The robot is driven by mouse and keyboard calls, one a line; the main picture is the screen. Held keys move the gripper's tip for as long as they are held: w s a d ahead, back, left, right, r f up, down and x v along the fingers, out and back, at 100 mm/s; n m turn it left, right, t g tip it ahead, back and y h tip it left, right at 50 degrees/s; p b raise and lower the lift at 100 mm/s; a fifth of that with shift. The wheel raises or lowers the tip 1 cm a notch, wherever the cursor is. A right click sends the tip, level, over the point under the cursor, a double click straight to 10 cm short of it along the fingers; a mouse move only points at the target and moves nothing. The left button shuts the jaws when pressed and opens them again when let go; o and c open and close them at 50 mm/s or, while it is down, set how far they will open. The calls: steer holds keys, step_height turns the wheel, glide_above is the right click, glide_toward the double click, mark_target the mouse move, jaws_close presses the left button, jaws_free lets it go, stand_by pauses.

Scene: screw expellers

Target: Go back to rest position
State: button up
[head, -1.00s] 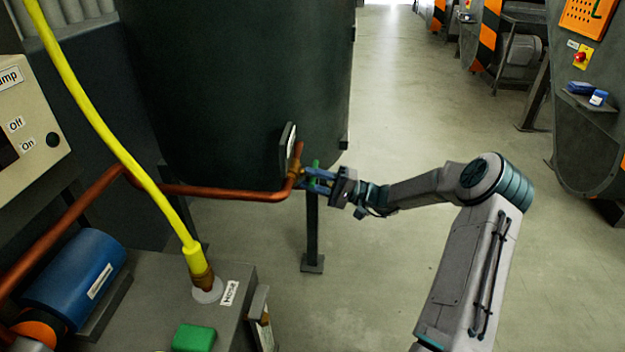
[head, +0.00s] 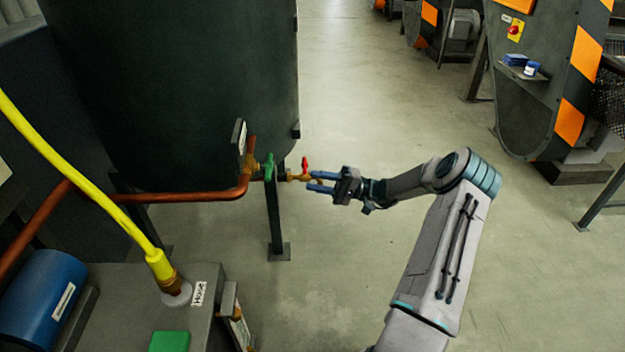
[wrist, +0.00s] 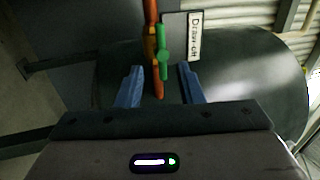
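My gripper (head: 314,182) is open and empty in the head view, its blue fingers pointing left at the end of a brass pipe fitting (head: 294,178). A small red valve handle (head: 305,165) stands up on that fitting, just by the fingertips. A green valve handle (head: 268,167) is further left, beside the copper pipe (head: 200,196). In the wrist view the two blue fingers (wrist: 160,85) are spread apart. The green handle (wrist: 164,50) and the pipe show beyond and between them. I cannot tell whether a finger touches the fitting.
A large dark tank (head: 190,90) stands behind the valves, with a support leg (head: 275,220) below. A yellow hose (head: 85,185) runs down to a grey unit (head: 215,325) at the lower left. Machines with orange stripes (head: 570,120) stand at right. Open floor (head: 350,110) lies between.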

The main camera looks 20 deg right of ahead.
steer(key=shift+r, duration=0.1)
steer(key=s+a+r+n+g+h+p, duration=0.1)
steer(key=s+a+r+g+h+p, duration=0.35)
steer(key=s+a+r+p, duration=0.35)
steer(key=s+a+r+n+g+h+p, duration=0.2)
steer(key=s+a+r+g+h+p, duration=0.25)
steer(key=r, duration=0.55)
steer(key=s+r+t+h+p, duration=0.1)
steer(key=s+r+h+p, duration=0.2)
steer(key=s+r+p, duration=0.2)
steer(key=s+r+t+h+p, duration=0.2)
steer(key=s+r+h+p, duration=0.2)
steer(key=r, duration=0.8)
steer(key=s+r+t+h+p, duration=0.2)
steer(key=s+r+h+p, duration=0.2)
steer(key=s+r+p, duration=0.4)
steer(key=shift+d+r+p, duration=0.15)
steer(key=shift+r+p, duration=0.1)
steer(key=shift+p, duration=0.5)
